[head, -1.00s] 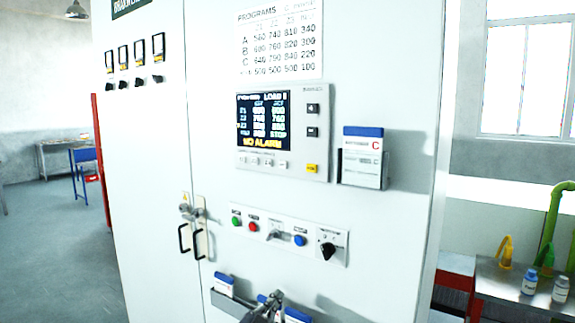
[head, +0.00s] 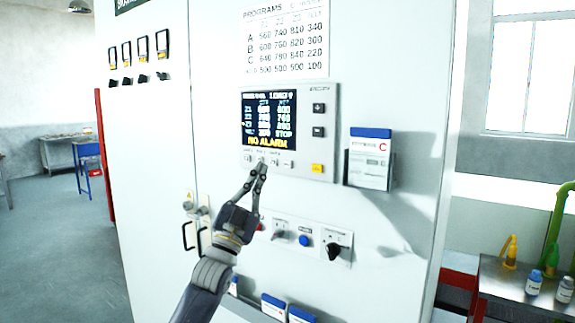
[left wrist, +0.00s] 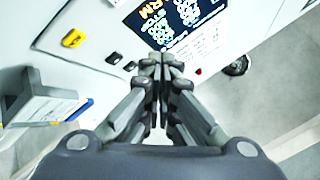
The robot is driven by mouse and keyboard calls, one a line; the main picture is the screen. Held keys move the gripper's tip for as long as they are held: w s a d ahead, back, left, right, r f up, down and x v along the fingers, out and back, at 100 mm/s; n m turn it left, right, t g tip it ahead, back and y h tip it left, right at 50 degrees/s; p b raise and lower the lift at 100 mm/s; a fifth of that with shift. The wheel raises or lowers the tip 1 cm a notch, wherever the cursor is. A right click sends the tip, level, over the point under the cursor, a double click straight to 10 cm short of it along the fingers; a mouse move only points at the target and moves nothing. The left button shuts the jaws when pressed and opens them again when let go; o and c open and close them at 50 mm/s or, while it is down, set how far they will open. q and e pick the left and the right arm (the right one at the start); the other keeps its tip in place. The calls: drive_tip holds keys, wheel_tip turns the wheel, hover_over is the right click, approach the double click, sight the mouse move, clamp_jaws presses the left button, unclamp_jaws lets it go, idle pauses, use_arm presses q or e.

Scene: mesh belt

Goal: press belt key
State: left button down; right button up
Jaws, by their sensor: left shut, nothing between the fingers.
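The control panel (head: 320,130) is a grey unit on the white cabinet. Its screen (head: 268,118) shows rows of numbers, "STOP" and a yellow "NO ALARM" line. A row of small keys (head: 288,164) runs under the screen; their labels are too small to read, so I cannot tell which is the belt key. My left gripper (head: 262,165) is shut and empty, fingertips up at this row and covering part of it. Contact cannot be told. In the left wrist view the closed fingertips (left wrist: 162,62) are near the panel's key edge. My right gripper is not in view.
Below are a blue button (head: 305,240) and a black rotary switch (head: 335,250). A card holder (head: 369,160) juts out at the right. Card pockets are lower down.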

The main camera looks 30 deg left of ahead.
sight(288, 164)
use_arm(q)
drive_tip(key=shift+s+r, duration=0.1)
drive_tip(key=shift+r, duration=0.05)
drive_tip(key=shift+w+d+b, duration=0.2)
drive_tip(key=shift+w+b, duration=0.05)
drive_tip(key=shift+w, duration=2)
drive_tip(key=shift+w+d+b, duration=0.15)
drive_tip(key=shift+w+b, duration=0.05)
drive_tip(key=shift+w, duration=2)
drive_tip(key=shift+w, duration=0.15)
drive_tip(key=shift+w, duration=0.3)
